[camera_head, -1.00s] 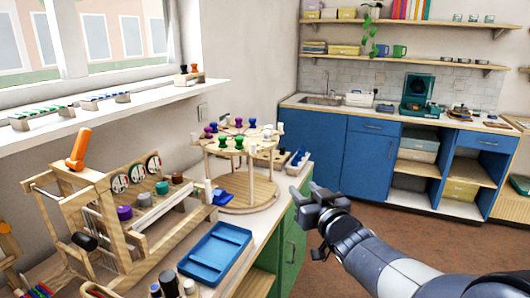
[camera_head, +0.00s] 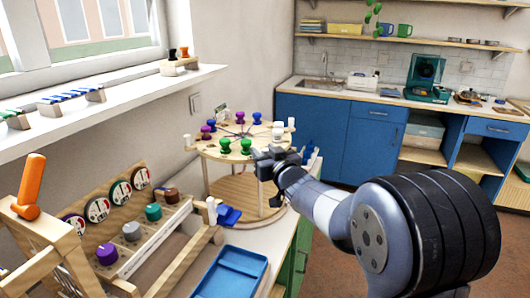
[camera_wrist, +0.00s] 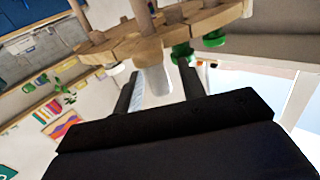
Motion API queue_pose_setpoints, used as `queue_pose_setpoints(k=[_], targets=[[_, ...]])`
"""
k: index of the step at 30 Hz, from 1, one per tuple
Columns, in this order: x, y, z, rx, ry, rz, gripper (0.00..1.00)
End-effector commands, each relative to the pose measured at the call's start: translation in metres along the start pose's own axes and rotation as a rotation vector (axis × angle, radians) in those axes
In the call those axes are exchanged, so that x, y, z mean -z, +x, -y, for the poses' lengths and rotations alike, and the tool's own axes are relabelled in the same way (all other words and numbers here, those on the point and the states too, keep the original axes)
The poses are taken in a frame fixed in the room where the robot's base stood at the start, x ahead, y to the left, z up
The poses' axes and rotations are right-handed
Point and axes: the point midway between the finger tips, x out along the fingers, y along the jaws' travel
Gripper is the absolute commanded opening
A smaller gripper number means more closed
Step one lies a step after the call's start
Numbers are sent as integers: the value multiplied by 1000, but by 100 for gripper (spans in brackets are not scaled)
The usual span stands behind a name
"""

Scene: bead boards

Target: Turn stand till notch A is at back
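The stand (camera_head: 238,158) is a round two-tier wooden turntable on the counter, left of centre in the head view. Green, blue, purple, red and white knobs stand around its top disc. My gripper (camera_head: 274,157) is at the right front edge of this disc. In the wrist view, the underside and rim of the disc (camera_wrist: 120,45) show above the gripper's two dark fingers. The fingers are apart, with a white knob (camera_wrist: 156,82) between them; a gap shows on its right side. I cannot make out notch A or any letter.
A blue tray (camera_head: 232,272) lies in front of the stand. A wooden rack with coloured knobs and round dials (camera_head: 125,225) stands to the left, with an orange-handled frame (camera_head: 30,190) nearer. The windowsill (camera_head: 110,105) runs behind. Blue cabinets (camera_head: 345,140) stand across open floor.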

Motion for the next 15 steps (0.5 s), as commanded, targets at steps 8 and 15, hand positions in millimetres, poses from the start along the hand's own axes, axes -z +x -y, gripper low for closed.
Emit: queue_pose_setpoints(k=[8,15], targets=[[0,0,0,0,0,0,24],[0,0,0,0,0,0,4]])
